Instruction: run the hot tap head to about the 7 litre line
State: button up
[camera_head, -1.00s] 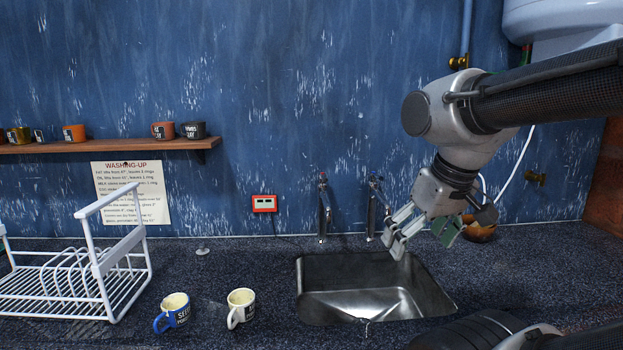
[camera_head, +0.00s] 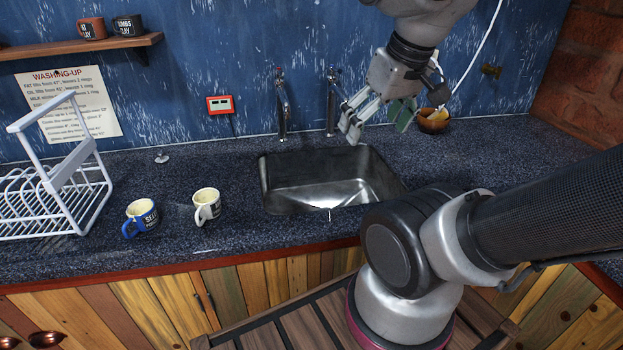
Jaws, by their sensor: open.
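Two metal taps stand behind the sink: a left tap (camera_head: 282,112) and a right tap (camera_head: 331,108). The steel sink (camera_head: 330,195) looks empty, with a bright bottom and no litre lines that I can make out. No stream of water shows from either tap. My gripper (camera_head: 377,123) is open and empty, pointing down above the sink's back right edge. Its fingers are just right of the right tap and partly in front of it; whether they touch it cannot be told.
A white dish rack (camera_head: 70,205) stands further left. A wooden bowl (camera_head: 433,124) sits behind my gripper. A red-framed display (camera_head: 219,105) and a washing-up notice (camera_head: 92,118) hang on the wall.

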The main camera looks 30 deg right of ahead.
aim_at(279, 73)
jog(key=i+j+z, duration=0.1)
jog(key=j+z, duration=0.35)
jog(key=j, duration=0.2)
jog(key=j+z, duration=0.45)
jog(key=j, duration=0.25)
